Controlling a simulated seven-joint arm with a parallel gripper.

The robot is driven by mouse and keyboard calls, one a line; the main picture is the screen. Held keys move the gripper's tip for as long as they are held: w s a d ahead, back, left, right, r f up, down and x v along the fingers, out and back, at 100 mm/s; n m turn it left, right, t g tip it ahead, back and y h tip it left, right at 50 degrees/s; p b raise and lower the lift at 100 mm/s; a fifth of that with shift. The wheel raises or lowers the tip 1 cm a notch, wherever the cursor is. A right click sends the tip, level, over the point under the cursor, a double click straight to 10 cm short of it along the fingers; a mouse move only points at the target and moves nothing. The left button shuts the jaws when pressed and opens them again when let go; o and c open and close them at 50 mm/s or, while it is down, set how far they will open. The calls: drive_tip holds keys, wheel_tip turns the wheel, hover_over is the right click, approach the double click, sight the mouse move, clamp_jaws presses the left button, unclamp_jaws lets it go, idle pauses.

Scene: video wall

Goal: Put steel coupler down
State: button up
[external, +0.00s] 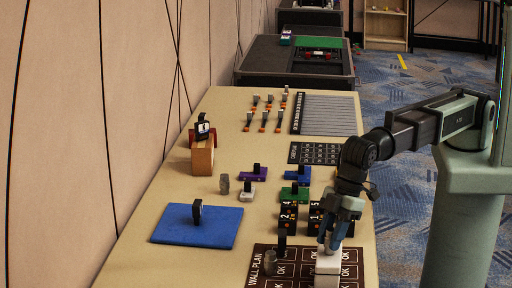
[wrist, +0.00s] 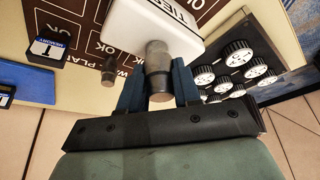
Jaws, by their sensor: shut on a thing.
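My gripper (external: 336,240) is low over the near end of the table, at the white block (external: 328,262). In the wrist view its two blue-grey fingers (wrist: 158,88) are shut on a short grey metal cylinder, the steel coupler (wrist: 158,72). The coupler lies against the near side of the white block (wrist: 150,28) in that view; I cannot tell whether it rests on it. In the external view the fingers hide the coupler.
Black numbered blocks (external: 288,216) stand just behind the wall plan. A blue mat (external: 212,228) with a dark upright piece lies left. A black panel with round white parts (wrist: 235,62) is right in the wrist view.

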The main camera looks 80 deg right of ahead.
drive_tip(key=shift+f, duration=0.1)
drive_tip(key=o, duration=1.1)
drive_tip(key=shift+c, duration=0.2)
drive_tip(key=v, duration=1.2)
drive_tip(key=shift+w, duration=0.15)
